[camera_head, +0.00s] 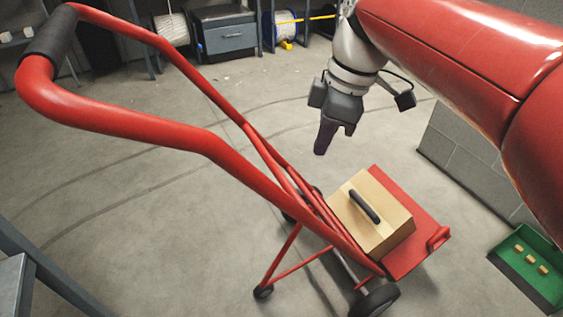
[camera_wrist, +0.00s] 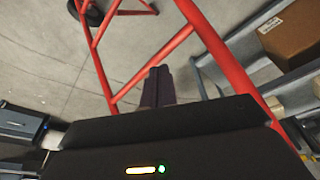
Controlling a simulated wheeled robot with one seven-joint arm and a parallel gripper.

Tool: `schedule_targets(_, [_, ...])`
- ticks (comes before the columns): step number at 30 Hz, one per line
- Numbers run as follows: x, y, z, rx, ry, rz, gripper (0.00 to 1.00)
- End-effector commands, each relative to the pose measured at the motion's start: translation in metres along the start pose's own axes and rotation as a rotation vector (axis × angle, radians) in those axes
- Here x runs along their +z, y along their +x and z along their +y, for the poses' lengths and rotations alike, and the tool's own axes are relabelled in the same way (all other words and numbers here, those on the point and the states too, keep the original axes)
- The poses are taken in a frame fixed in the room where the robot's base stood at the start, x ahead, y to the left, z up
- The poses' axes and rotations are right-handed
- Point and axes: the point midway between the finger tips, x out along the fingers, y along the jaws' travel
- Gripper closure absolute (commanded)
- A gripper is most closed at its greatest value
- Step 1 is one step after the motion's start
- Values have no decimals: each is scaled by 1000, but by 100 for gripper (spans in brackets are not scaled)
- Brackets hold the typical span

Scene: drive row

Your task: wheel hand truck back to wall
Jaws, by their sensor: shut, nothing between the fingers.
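A red hand truck (camera_head: 205,140) stands tilted across the head view, its handle with a black grip (camera_head: 47,50) at the upper left. A tan box (camera_head: 372,222) with a black handle rests on its red toe plate (camera_head: 412,245). Its wheels (camera_head: 375,300) touch the floor at the bottom. My gripper (camera_head: 321,148) points down, shut and empty, above and beyond the box in the head view. In the wrist view the closed fingers (camera_wrist: 157,85) are in front of the red tubes (camera_wrist: 215,45) of the frame, and I cannot tell whether they touch.
A grey block wall (camera_head: 480,155) stands at the right, with a green tray (camera_head: 530,262) of small blocks near it. A grey cabinet (camera_head: 225,35) and cable spools (camera_head: 280,30) line the back. A shelf with a cardboard box (camera_wrist: 295,30) shows in the wrist view. Middle floor is clear.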

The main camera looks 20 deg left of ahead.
Motion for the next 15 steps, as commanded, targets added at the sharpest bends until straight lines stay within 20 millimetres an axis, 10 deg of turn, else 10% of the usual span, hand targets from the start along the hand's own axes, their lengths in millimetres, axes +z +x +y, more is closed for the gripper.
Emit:
schedule_targets(6, [-70, 7, 16, -155, -473, 103, 100])
schedule_targets(15, [-85, 24, 13, -187, -589, 134, 100])
